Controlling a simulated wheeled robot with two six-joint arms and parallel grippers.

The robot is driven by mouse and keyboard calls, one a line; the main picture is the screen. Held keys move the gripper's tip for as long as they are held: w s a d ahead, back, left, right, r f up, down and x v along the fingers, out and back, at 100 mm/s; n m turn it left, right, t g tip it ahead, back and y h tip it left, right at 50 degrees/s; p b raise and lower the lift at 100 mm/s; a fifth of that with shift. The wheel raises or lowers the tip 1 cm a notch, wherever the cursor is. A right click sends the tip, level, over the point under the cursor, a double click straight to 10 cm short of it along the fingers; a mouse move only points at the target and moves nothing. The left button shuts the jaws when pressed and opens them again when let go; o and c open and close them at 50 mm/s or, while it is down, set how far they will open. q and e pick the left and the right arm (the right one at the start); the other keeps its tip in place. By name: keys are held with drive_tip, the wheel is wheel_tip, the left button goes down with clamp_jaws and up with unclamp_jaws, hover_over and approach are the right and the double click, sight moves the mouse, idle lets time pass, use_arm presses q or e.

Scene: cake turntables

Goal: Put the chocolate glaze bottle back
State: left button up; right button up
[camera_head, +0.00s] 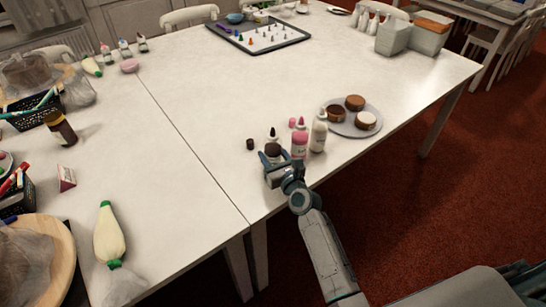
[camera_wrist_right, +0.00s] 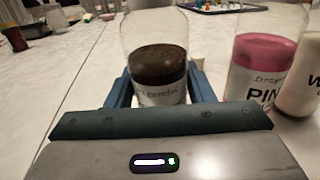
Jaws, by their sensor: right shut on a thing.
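The chocolate glaze bottle (camera_head: 272,149) is clear with dark brown glaze and a dark tip. It is upright near the front edge of the right table (camera_head: 227,112). My right gripper (camera_head: 273,163) is shut on it. In the right wrist view the bottle (camera_wrist_right: 158,65) sits between the blue fingers, its label partly hidden by the gripper. I cannot tell whether its base touches the table. A pink glaze bottle (camera_head: 299,141) and a white glaze bottle (camera_head: 319,132) stand just to its right. My left gripper is not in view.
A grey plate (camera_head: 343,130) with three small cakes is behind right. A tray (camera_head: 297,37) of piping tips lies at the back. The middle of the right table is clear.

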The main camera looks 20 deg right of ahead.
drive_tip(key=shift+f, duration=0.1)
drive_tip(key=o, duration=0.7)
drive_tip(key=shift+r, duration=0.2)
drive_tip(key=s, duration=0.4)
drive_tip(key=s+d, duration=0.1)
drive_tip(key=s, duration=0.7)
drive_tip(key=shift+d, duration=0.4)
